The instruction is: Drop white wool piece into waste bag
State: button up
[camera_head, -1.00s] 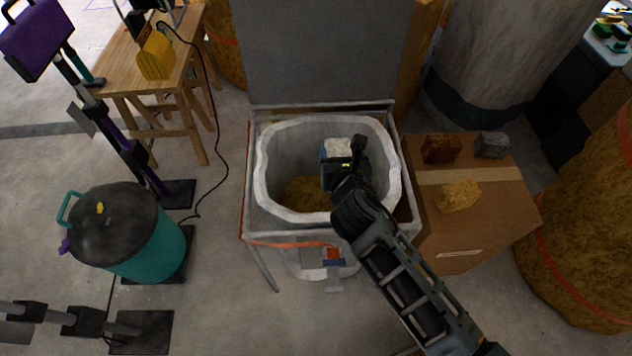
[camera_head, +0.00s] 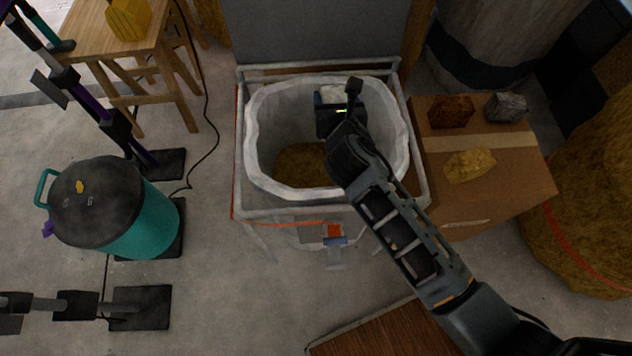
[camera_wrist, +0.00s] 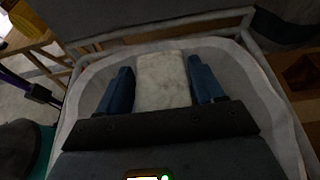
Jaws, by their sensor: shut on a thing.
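The white wool piece (camera_head: 331,94) is a small pale block at the tip of my gripper (camera_head: 333,100). In the wrist view the white wool piece (camera_wrist: 163,80) lies between the two blue fingers of my gripper (camera_wrist: 163,88), which is shut on it. The waste bag (camera_head: 262,170) is a white liner with a wide open rim, hung in a grey metal frame. My gripper holds the wool over the bag's opening, toward its back side. Yellowish-brown material (camera_head: 300,165) lies at the bottom of the bag. My forearm hides part of the bag's right front.
A cardboard box (camera_head: 500,190) at the right carries brown (camera_head: 450,111), grey (camera_head: 507,106) and yellow (camera_head: 470,165) wool pieces. A teal bin (camera_head: 150,225) with a dark lid stands at the left. A grey panel (camera_head: 315,35) rises behind the bag. A wooden table (camera_head: 85,45) is at the back left.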

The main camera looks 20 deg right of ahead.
jog(key=shift+f+b, duration=0.5)
jog(key=shift+f, duration=0.35)
jog(key=shift+r, duration=0.1)
jog(key=o, duration=1.1)
jog(key=shift+s, duration=0.15)
jog(key=v, duration=0.7)
jog(key=shift+s+a+r, duration=0.1)
jog(key=shift+s+a, duration=0.05)
jog(key=shift+s, duration=0.15)
